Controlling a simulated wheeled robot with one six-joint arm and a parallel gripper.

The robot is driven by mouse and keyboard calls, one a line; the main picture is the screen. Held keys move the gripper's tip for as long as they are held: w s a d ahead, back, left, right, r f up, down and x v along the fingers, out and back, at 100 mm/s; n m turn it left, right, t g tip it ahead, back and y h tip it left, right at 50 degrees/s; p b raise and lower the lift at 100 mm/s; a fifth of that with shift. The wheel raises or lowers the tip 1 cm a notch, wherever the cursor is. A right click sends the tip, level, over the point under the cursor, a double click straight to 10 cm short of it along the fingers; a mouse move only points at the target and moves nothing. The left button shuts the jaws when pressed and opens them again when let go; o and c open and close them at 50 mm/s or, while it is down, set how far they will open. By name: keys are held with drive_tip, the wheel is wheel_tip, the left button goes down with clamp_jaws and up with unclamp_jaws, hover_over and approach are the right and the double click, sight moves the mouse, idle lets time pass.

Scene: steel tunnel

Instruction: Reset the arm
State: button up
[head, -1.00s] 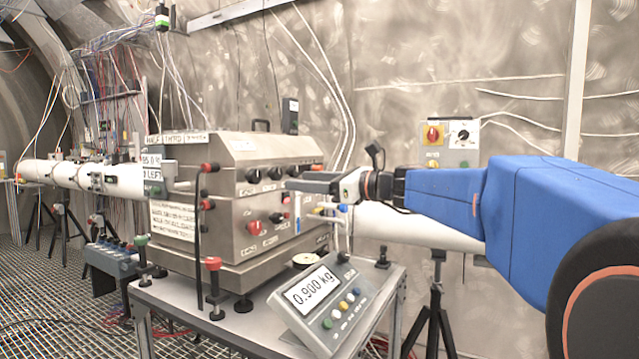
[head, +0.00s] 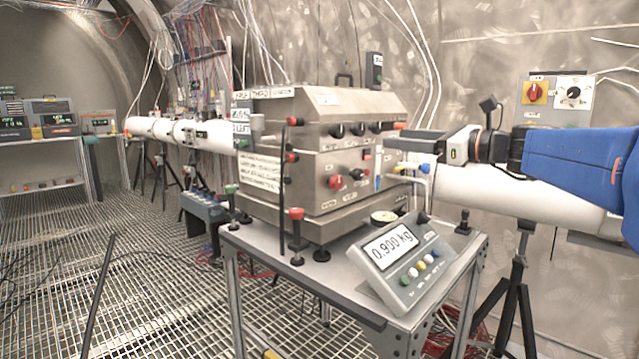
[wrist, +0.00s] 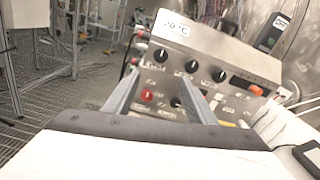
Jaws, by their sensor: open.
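My arm comes in from the right in the head view, in a blue cover. My gripper (head: 408,142) points left, at the right side of the steel machine (head: 330,205). In the wrist view my gripper (wrist: 155,90) shows two grey fingers spread apart with nothing between them. I cannot tell the exact gap between fingertips and panel.
A scale display (head: 400,262) reading 0.900 kg stands on the metal table (head: 345,290). A white pipe (head: 570,205) runs behind my arm on a black tripod (head: 515,300). A switch box (head: 557,97) hangs on the wall.

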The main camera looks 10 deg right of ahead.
drive_tip(key=s+a+f+n+g+h, duration=0.2)
drive_tip(key=s+a+f+n+g, duration=0.35)
drive_tip(key=f, duration=0.65)
drive_tip(key=s+a+f+n+g+h, duration=0.2)
drive_tip(key=s+a+f+n, duration=0.4)
drive_tip(key=s+f, duration=0.4)
drive_tip(key=s+d+f+n+g+h, duration=0.1)
drive_tip(key=s+d+f+n+h, duration=0.2)
drive_tip(key=s+f+n, duration=0.3)
drive_tip(key=s+d+f+n+g+h, duration=0.1)
drive_tip(key=s+d+f+n+h, duration=0.2)
drive_tip(key=s+f+n, duration=0.4)
wheel_tip(320, 180, down, 5)
drive_tip(key=shift+d+n+h, duration=0.3)
drive_tip(key=shift+d+n, duration=0.55)
drive_tip(key=shift+n, duration=0.2)
drive_tip(key=shift+c, duration=0.2)
